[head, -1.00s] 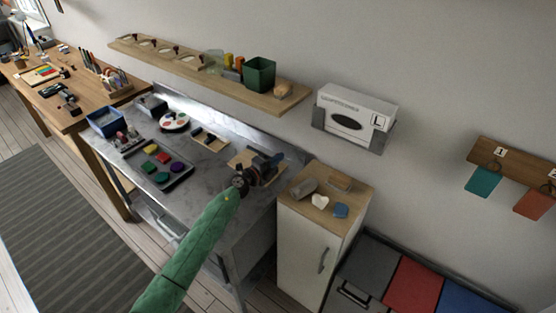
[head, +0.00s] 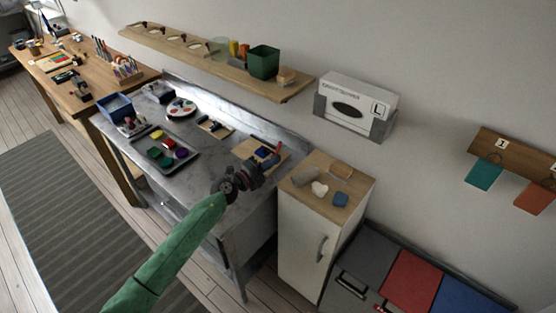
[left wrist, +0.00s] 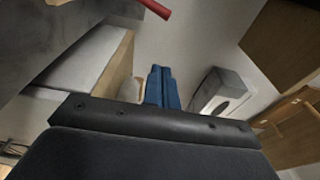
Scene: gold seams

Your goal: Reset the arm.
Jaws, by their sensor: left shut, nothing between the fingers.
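My left arm in its green sleeve reaches in from the bottom of the head view. My left gripper (head: 268,163) is over the right end of the grey metal bench (head: 205,160), in front of a wooden board (head: 246,149). In the left wrist view its two blue fingers (left wrist: 161,88) lie side by side, shut with nothing between them. A small blue item (head: 262,152) shows by the board, close to the gripper; I cannot tell whether they touch. My right gripper is in neither view.
A white cabinet (head: 302,238) with small blocks on its wooden top stands right of the gripper. A wall shelf (head: 215,68) with a green bin (head: 264,62) runs behind the bench. A tray (head: 180,166) of coloured pots lies to the left. Coloured drawer fronts (head: 412,279) are at lower right.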

